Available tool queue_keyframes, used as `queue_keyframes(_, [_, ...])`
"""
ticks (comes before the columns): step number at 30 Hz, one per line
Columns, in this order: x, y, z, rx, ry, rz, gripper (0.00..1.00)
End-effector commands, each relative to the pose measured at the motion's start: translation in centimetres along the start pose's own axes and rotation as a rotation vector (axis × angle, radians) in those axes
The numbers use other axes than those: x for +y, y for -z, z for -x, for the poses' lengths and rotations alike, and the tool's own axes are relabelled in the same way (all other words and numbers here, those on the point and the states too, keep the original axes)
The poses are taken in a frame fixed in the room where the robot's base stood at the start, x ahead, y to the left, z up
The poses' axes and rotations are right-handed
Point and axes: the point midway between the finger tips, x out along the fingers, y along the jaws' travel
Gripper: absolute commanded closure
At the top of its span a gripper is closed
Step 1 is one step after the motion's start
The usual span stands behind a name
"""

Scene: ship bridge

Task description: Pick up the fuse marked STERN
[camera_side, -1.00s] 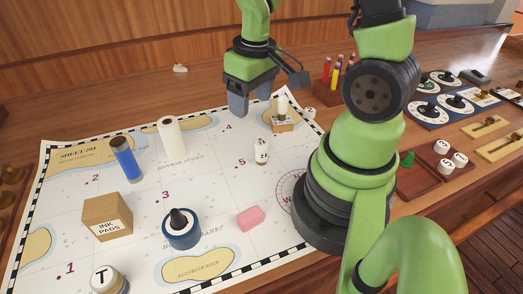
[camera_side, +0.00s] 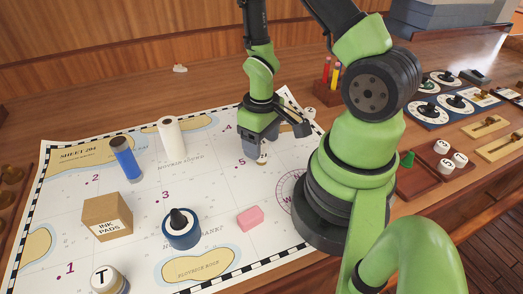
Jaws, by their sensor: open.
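No marking that reads STERN can be made out in the side view, so I cannot tell which piece is the fuse. My gripper (camera_side: 259,153) is low over the chart (camera_side: 205,190), pointing down near the printed 5. Its jaws are open around or just in front of a small white cylinder (camera_side: 262,161). Only the lower edge of that cylinder shows below the fingers. Whether the fingers touch it cannot be seen. The small wooden block with a white upright piece, behind the gripper, is mostly hidden now.
On the chart are a blue cylinder (camera_side: 126,159), a white roll (camera_side: 171,138), an ink pads box (camera_side: 107,218), a blue round pot (camera_side: 182,229), a pink eraser (camera_side: 250,219) and a cylinder marked T (camera_side: 108,279). A pencil holder (camera_side: 326,95) stands behind. The chart's middle is clear.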

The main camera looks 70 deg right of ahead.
Motion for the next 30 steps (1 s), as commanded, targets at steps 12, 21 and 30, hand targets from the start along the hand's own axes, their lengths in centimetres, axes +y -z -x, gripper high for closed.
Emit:
queue_keyframes(12, [0.0, -0.2, -3.1, 0.001, 0.002, 0.000, 0.36])
queue_keyframes(21, [0.0, -0.2, -3.0, 0.001, 0.002, -0.001, 0.72])
queue_keyframes(30, [0.0, -0.2, -3.0, 0.000, 0.002, -0.001, 0.90])
